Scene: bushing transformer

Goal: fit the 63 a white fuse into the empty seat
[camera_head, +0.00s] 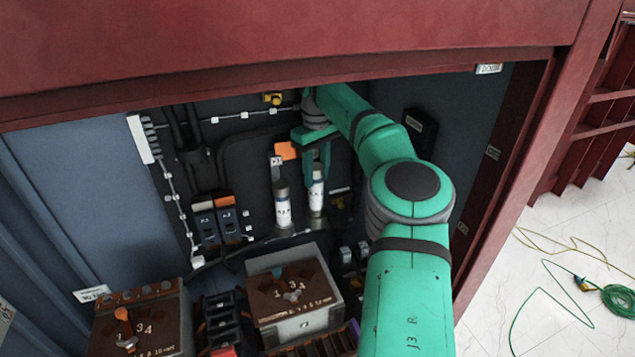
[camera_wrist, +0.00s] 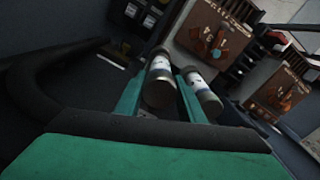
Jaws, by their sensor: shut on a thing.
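A white cylindrical fuse (camera_head: 316,192) with metal end caps stands nearly upright at the back of the cabinet. My gripper (camera_head: 316,172) is shut on its upper part from above, and its green fingers flank it. In the wrist view this fuse (camera_wrist: 161,72) is between the fingertips (camera_wrist: 162,84). A second white fuse (camera_head: 283,207) stands just left of it in the head view. It shows right of the fingers in the wrist view (camera_wrist: 203,95). The label ratings are too small to read. The seat under the held fuse is hidden, so I cannot tell whether the fuse touches it.
An orange tag (camera_head: 287,150) is behind the fuses. Dark blue breakers (camera_head: 213,222) and cables are to the left. Brown bushing blocks (camera_head: 292,290) stand in front below. The red cabinet frame (camera_head: 300,65) crosses above my arm, and a dark side wall is to the right.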

